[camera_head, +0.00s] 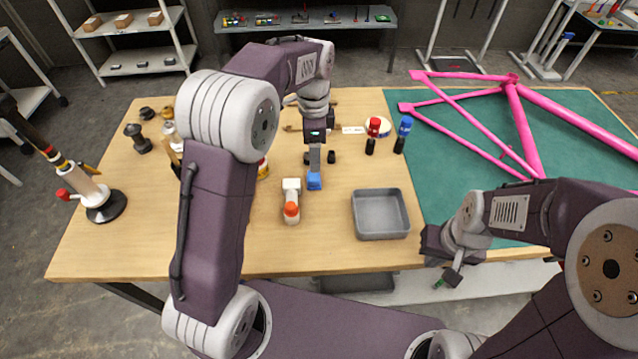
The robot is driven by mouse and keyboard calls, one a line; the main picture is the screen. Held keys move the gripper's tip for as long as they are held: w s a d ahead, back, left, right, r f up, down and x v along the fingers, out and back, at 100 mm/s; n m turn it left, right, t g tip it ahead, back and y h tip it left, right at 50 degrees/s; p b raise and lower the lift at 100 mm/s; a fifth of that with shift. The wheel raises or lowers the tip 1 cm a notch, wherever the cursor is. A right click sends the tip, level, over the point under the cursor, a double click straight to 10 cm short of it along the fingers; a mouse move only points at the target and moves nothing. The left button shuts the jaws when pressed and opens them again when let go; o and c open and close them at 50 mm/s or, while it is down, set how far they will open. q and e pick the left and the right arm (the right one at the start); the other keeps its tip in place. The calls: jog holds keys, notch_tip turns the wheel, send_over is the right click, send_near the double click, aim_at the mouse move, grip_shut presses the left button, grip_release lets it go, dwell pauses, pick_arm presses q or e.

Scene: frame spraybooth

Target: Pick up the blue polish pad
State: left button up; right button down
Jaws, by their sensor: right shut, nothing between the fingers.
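A small blue block (314,181), which looks like the blue polish pad, is on the wooden table just in front of my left gripper. My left gripper (315,160) points down over the table, and its fingertips are at or right behind the blue block. I cannot tell whether they touch it or how far apart they are. My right gripper (450,277) is shut and empty, low by the table's front edge, away from the pad.
A white tool with an orange end (291,205) lies left of the pad, and a grey tray (380,214) stands to its right. A pink frame (525,125) lies on a green mat (445,180).

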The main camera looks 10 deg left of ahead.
aim_at(314, 175)
pick_arm(q)
notch_tip(314, 175, down, 4)
jog(key=shift+r, duration=0.15)
notch_tip(314, 175, down, 4)
jog(key=shift+s+a+f+b, duration=0.15)
jog(key=shift+f+b, duration=0.1)
jog(key=shift+b, duration=0.3)
jog(key=shift+f, duration=0.35)
grip_shut()
jog(key=shift+r+p, duration=0.35)
jog(key=shift+r, duration=2)
jog(key=s+d+r, duration=0.2)
jog(key=d+r, duration=0.4)
jog(key=d, duration=0.5)
jog(key=shift+s+d+r+p, duration=0.2)
jog(key=shift+s+p, duration=0.2)
